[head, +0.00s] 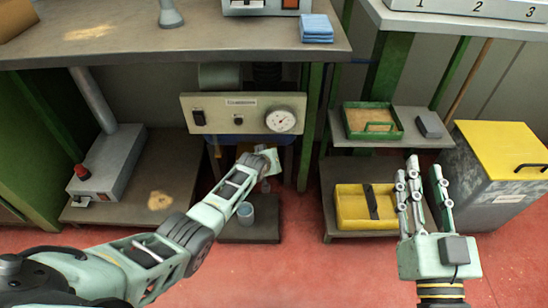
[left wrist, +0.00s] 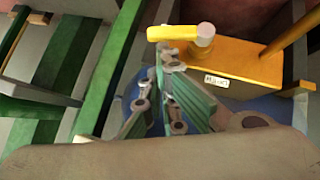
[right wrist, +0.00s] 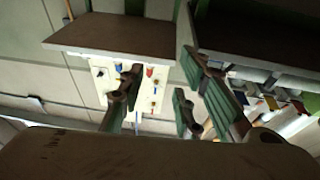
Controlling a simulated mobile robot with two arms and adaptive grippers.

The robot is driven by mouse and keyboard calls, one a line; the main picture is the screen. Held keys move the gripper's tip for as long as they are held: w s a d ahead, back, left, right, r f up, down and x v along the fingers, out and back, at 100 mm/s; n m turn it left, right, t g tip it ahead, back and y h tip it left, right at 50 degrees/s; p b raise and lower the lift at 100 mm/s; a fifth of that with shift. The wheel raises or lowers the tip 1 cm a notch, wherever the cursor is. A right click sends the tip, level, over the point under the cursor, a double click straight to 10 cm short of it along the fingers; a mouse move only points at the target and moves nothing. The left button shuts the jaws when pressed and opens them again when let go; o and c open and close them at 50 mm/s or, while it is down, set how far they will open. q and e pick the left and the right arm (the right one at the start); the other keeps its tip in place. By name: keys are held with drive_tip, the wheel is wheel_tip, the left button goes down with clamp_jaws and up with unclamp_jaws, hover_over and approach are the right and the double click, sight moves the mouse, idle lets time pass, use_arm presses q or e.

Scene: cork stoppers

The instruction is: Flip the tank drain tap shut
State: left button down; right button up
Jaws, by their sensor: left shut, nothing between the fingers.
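The tap's yellow lever (left wrist: 172,33) shows in the left wrist view, lying crosswise and pointing left from a pale round hub (left wrist: 205,36). The hub sits at a yellow block with a small white label (left wrist: 216,82). My left gripper (left wrist: 163,58) is shut and empty, its tips just below the lever; I cannot tell if they touch. In the head view my left gripper (head: 270,160) reaches under the bench, below the control panel, and the tap is hidden there. My right gripper (head: 424,165) is open and empty, fingers upward, at the right of the head view.
A control panel (head: 190,104) with a gauge (head: 280,120) hangs above my left gripper. A grey cup (head: 245,213) stands on a low platform below it. A yellow tray (head: 350,207), a green tray (head: 388,135) and a yellow-lidded bin (head: 500,190) stand right. Red floor is clear in front.

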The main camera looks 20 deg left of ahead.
use_arm(q)
drive_tip(key=shift+r+p, duration=0.4)
drive_tip(key=shift+r, duration=0.15)
use_arm(e)
wheel_tip(320, 180, down, 6)
drive_tip(key=g+h, duration=0.1)
drive_tip(key=g, duration=0.2)
drive_tip(key=shift+d, duration=0.4)
drive_tip(key=shift+w, duration=0.1)
